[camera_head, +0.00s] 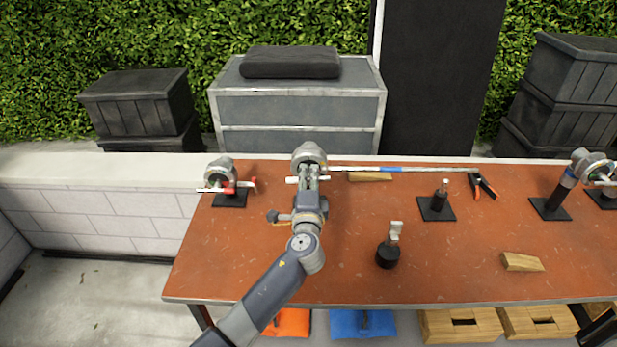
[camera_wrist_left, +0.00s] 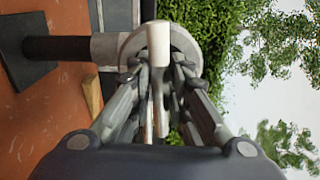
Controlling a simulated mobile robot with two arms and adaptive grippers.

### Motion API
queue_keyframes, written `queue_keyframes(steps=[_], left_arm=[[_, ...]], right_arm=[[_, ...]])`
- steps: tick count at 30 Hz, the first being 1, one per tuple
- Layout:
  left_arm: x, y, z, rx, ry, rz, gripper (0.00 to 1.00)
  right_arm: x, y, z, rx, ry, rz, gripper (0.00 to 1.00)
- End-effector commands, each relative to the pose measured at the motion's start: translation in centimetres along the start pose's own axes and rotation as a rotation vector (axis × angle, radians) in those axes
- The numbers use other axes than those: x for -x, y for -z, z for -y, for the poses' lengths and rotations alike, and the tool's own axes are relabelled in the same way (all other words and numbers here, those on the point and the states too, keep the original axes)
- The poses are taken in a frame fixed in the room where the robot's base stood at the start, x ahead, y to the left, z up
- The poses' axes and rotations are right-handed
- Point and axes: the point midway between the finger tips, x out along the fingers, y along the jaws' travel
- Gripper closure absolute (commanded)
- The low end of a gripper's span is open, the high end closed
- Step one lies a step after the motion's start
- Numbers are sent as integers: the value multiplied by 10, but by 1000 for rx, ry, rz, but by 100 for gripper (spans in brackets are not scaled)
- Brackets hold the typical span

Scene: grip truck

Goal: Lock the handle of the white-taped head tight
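The white-taped head (camera_head: 309,154), a round grey metal clamp, stands at the back left of the table, partly hidden by my left gripper (camera_head: 309,178). In the left wrist view, the head (camera_wrist_left: 188,42) shows sideways on its dark post, with a white-covered handle (camera_wrist_left: 158,48) in front of it. My left gripper's fingers (camera_wrist_left: 160,78) reach toward the head, one on either side of the handle. Whether they touch or press on it is unclear. My right gripper is not in view.
A red-handled head (camera_head: 219,171) stands to the left on the orange-brown table (camera_head: 345,275). A long rod (camera_head: 395,169) extends right of the white-taped head. Short stands (camera_head: 389,252), pliers (camera_head: 483,187) and a wooden wedge (camera_head: 521,261) lie to the right.

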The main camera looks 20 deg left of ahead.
Motion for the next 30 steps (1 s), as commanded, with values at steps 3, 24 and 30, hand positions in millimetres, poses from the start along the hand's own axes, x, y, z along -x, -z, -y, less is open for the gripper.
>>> queue_keyframes(steps=[3, 24, 30], left_arm=[[0, 1, 0, 1, 0, -2, 62], [50, 1, -1, 4, -3, -2, 62], [90, 1, -1, 3, -3, -3, 62]], right_arm=[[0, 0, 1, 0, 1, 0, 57], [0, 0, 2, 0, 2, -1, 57], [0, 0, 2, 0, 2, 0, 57]])
